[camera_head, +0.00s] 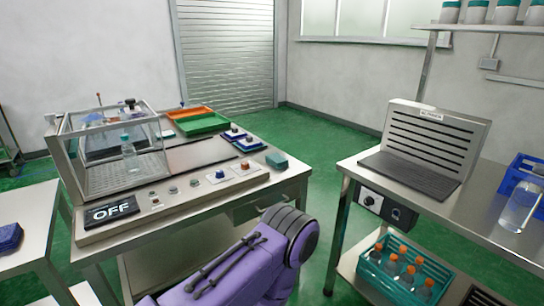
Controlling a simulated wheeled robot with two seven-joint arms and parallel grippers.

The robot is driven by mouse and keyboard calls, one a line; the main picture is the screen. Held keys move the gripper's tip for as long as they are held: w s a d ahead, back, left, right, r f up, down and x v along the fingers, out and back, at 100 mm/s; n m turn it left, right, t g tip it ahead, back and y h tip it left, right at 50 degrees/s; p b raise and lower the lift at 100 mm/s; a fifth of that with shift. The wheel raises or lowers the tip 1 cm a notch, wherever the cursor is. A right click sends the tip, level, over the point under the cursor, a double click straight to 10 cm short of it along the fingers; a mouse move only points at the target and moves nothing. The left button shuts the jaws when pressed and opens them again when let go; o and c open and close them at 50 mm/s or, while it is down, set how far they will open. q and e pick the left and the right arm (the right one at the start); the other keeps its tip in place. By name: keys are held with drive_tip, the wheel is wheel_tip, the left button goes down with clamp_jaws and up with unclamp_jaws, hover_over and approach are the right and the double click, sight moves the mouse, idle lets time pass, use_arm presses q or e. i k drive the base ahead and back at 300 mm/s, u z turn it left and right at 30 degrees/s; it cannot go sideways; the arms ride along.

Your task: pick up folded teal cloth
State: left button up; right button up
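The folded teal cloth (277,160) appears as a small teal block at the right end of the workbench (225,205), near its corner. It lies to the right of some small blue trays, and nothing covers it. One of my purple arm links stands in front of the bench at the bottom middle, below the cloth and apart from it in the picture. Neither of my grippers shows in this view.
A clear enclosure (112,150) with a bottle stands on the bench, beside an OFF sign (111,212). Orange and green trays (200,124) lie behind. A vented unit (432,140) stands on the right table. A dark blue folded item (10,237) lies far left. Green floor separates the tables.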

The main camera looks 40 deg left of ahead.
sight(278, 162)
drive_tip(key=u, duration=0.6)
drive_tip(key=i, duration=0.85)
drive_tip(key=u, duration=0.8)
